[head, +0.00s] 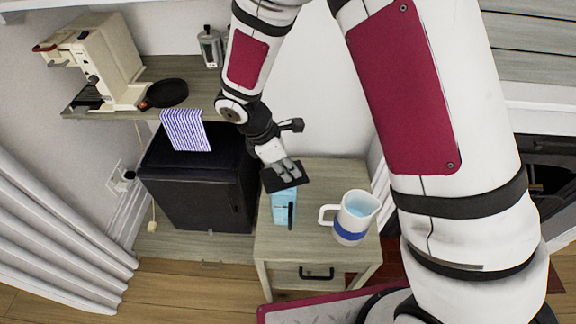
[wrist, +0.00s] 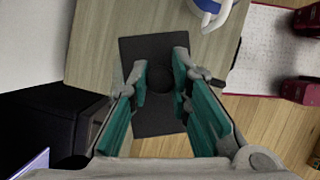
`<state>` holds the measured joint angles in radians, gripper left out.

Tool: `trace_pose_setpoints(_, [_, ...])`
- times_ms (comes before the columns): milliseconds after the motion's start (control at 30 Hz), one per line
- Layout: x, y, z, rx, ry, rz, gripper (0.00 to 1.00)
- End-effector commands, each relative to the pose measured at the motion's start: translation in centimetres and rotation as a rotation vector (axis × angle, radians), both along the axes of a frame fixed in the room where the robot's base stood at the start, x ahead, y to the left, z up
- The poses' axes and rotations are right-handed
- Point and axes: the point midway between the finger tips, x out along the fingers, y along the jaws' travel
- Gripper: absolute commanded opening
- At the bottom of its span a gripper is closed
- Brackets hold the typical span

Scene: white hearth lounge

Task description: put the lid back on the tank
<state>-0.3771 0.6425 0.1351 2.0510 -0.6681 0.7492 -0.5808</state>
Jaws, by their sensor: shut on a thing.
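I cannot tell whether lid and tank touch. The lid hides the tank in the wrist view.
A white jug (head: 352,222) with a blue band and blue liquid stands right of the tank on the cabinet (head: 333,174). A black mini fridge (head: 197,184) with a striped cloth (head: 186,131) stands to the left. A shelf behind holds a coffee machine (head: 108,58) and a black pan (head: 168,93).

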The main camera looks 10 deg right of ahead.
Motion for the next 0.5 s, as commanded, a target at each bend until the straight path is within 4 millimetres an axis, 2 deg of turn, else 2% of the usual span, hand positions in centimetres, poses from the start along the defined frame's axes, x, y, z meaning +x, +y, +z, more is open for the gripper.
trace_pose_setpoints(367, [0.04,0.0,-0.02,0.0,0.0,0.0,0.0])
trace_pose_setpoints(400, [0.04,0.0,-0.02,0.0,0.0,0.0,0.21])
trace_pose_setpoints(500, [0.03,0.0,-0.02,0.0,0.0,0.0,0.42])
